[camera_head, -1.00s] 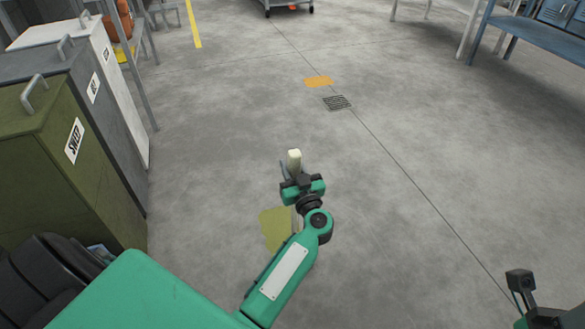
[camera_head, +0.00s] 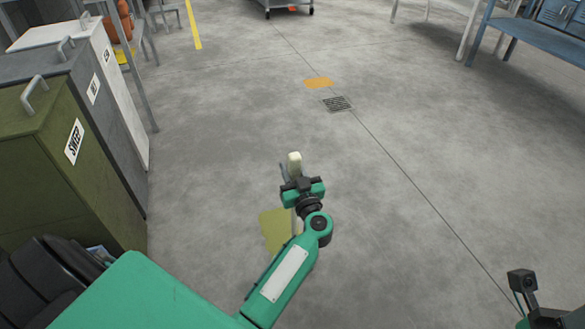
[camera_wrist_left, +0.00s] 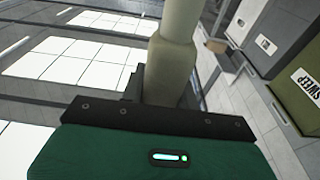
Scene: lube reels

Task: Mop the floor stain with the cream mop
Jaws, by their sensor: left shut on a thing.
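The cream mop's handle (camera_head: 294,160) sticks up from my left gripper (camera_head: 297,181) in the head view. My left gripper is shut on the handle, which also fills the top middle of the left wrist view (camera_wrist_left: 174,50). A bit of pale shaft shows below the gripper, beside the arm; the mop's head is hidden. A yellow-olive stain (camera_head: 273,229) lies on the floor just left of my left forearm, partly covered by it. My right gripper (camera_head: 522,281) shows only in part at the lower right edge, and its fingers are unclear.
An olive SWEEP bin (camera_head: 60,165), a grey bin (camera_head: 85,95) and a white bin (camera_head: 122,85) line the left. An orange patch (camera_head: 319,82) and a floor drain (camera_head: 337,104) lie farther ahead. A blue bench (camera_head: 535,35) stands far right. The middle floor is clear.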

